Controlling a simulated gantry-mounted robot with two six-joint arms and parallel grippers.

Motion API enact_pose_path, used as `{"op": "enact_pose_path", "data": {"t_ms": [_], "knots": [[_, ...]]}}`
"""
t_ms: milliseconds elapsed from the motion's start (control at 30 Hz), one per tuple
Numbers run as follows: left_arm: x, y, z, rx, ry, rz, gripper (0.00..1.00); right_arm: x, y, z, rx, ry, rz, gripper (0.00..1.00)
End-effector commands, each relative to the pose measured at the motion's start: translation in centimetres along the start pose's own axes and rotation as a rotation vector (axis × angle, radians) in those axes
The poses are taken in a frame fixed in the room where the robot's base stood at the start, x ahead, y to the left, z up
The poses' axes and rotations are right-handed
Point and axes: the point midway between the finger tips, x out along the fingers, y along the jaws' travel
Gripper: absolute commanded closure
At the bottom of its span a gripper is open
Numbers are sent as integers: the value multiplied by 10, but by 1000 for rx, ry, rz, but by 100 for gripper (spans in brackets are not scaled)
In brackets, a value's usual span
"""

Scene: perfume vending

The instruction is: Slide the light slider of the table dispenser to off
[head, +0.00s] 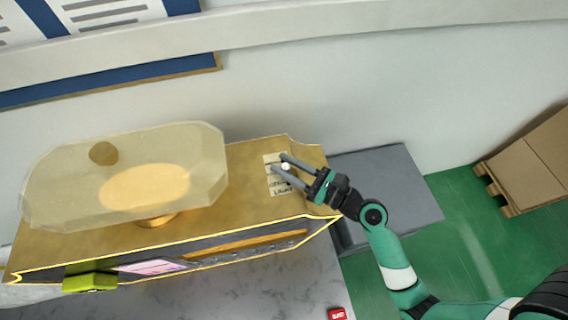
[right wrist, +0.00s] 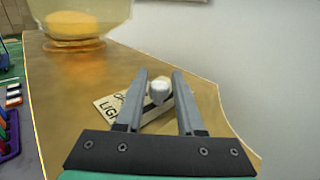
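The table dispenser (head: 240,205) is a long golden box with a glowing dome on its left part. A pale label plate (head: 279,187) with the light slider lies on its top near the right end; the word "LIGHT" partly shows in the right wrist view (right wrist: 108,106). The slider's round white knob (right wrist: 159,89) sits on a dark slot. My right gripper (head: 278,162) reaches in from the right. In the right wrist view its two fingers (right wrist: 159,76) are apart, one on each side of the knob, with little space between; contact is unclear. My left gripper is not in view.
The translucent dome (head: 60,190) rises from the box's left part. A lime-green block (head: 90,282) is at the front left. A small red item (head: 337,313) lies on the marble table. A grey surface (head: 400,185) stands right of the dispenser, with a wall behind.

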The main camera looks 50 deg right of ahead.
Motion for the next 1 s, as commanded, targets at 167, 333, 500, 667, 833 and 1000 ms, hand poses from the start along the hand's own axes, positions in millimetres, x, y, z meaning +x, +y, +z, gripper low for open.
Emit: {"op": "enact_pose_path", "data": {"t_ms": [167,333,500,667,833,1000], "knots": [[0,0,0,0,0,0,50,0,0,0,0,0,0,97],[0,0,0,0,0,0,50,0,0,0,0,0,0,100],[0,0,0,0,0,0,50,0,0,0,0,0,0,100],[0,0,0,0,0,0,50,0,0,0,0,0,0,100],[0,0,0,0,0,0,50,0,0,0,0,0,0,100],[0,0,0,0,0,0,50,0,0,0,0,0,0,100]]}}
